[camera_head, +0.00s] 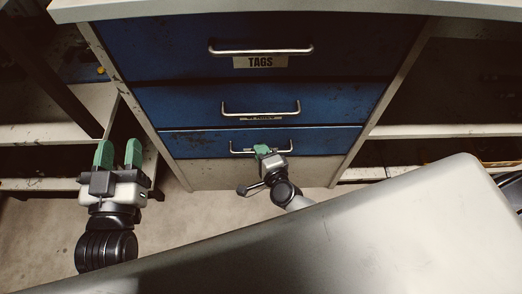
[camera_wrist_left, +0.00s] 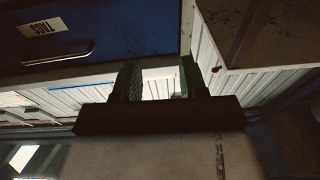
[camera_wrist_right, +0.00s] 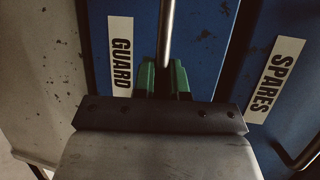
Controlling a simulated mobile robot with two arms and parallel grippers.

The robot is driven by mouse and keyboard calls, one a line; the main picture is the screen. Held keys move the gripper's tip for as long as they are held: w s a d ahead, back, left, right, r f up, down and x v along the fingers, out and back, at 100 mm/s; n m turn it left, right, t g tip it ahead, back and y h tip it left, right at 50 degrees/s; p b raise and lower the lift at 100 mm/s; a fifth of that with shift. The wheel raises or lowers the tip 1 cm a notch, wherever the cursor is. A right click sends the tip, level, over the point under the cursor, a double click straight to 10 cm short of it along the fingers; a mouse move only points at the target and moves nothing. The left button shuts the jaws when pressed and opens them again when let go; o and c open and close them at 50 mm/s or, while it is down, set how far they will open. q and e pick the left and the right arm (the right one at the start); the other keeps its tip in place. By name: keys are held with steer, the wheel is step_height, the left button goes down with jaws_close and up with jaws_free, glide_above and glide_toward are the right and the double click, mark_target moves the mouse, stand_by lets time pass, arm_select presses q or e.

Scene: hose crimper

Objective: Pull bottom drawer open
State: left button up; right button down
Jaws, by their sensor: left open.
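The cabinet has three blue drawers in the head view. The bottom drawer (camera_head: 195,144) is the lowest and narrowest-looking, with a metal bar handle (camera_head: 290,146). It looks shut. In the right wrist view its label reads GUARD (camera_wrist_right: 121,57) and its handle (camera_wrist_right: 167,38) runs down between my fingers. My right gripper (camera_head: 262,150) is at the handle's middle; its green fingers (camera_wrist_right: 164,82) sit close on both sides of the bar and appear shut on it. My left gripper (camera_head: 118,153) is open and empty, left of the cabinet.
The middle drawer (camera_head: 180,103), labelled SPARES (camera_wrist_right: 276,80), and the top drawer (camera_head: 150,50), labelled TAGS, look shut above. Open shelves stand on both sides (camera_head: 445,130). Floor (camera_head: 40,235) shows below the cabinet.

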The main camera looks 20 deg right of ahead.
arm_select(q)
steer(key=f+g, duration=0.1)
steer(key=f+g+p, duration=0.1)
steer(key=a+f+g+y, duration=0.1)
steer(key=f, duration=0.1)
steer(key=shift+s+f+g, duration=0.1)
steer(key=shift+s+g, duration=0.2)
steer(key=shift+g, duration=0.1)
arm_select(e)
steer(key=s+a, duration=0.3)
steer(key=s, duration=0.9)
steer(key=s+a, duration=0.4)
steer(key=s, duration=0.9)
steer(key=shift+a, duration=0.2)
steer(key=shift+s, duration=0.1)
steer(key=c, duration=1.2)
jaws_free()
steer(key=shift+o, duration=0.2)
